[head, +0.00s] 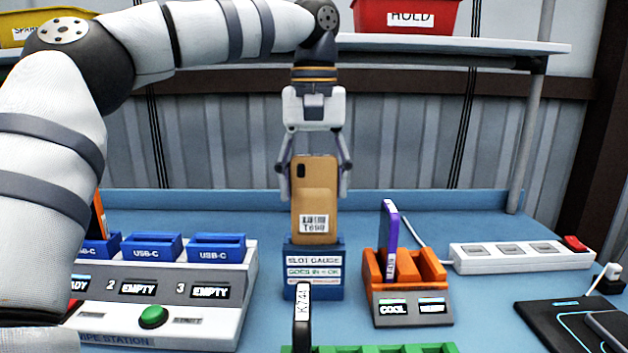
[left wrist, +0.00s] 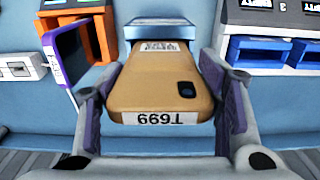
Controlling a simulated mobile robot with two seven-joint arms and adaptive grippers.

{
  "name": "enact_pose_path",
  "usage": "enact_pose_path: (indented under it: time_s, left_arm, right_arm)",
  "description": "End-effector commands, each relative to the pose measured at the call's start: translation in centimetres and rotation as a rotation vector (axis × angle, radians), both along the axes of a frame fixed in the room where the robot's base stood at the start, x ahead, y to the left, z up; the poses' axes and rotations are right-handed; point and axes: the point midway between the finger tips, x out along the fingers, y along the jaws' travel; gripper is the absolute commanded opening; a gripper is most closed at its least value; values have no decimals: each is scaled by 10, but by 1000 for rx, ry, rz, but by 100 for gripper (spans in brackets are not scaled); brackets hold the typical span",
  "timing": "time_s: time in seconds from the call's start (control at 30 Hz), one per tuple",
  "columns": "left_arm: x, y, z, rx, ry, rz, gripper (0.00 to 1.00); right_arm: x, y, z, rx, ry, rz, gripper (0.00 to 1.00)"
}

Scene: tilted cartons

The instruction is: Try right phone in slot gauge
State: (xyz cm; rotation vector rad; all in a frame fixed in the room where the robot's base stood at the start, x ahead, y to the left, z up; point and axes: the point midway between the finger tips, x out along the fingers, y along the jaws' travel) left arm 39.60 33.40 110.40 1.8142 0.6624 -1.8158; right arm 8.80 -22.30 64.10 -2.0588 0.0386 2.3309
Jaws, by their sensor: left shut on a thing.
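A tan phone (head: 315,190) stands upright over the blue slot gauge (head: 314,293), with its lower end at the gauge's top. I cannot tell how far, if at all, it is in the slot. My left gripper (head: 315,180) is shut on its two side edges from above. The left wrist view shows the phone (left wrist: 165,88), its label "T699" upside down, between the fingers (left wrist: 160,110); the blue gauge (left wrist: 160,28) is beyond it. The gauge's label reads "SLOT GAUGE, GOES IN = OK". My right gripper is not in view.
Right of the gauge, a purple phone (head: 390,230) stands in an orange rack (head: 410,290). A wipe station with blue USB-C slots (head: 152,247) is left. A dark phone (head: 302,320) and green rack (head: 385,349) are in front. A power strip (head: 520,255) lies right.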

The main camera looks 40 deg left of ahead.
Motion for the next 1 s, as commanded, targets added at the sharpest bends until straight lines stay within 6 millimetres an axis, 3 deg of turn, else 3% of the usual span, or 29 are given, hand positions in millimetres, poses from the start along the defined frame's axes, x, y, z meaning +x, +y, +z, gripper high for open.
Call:
enact_pose_path:
  time_s: [1.0]
  left_arm:
    - [0,0,-12,-1,-1,0,31]
  right_arm:
    - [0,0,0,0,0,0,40]
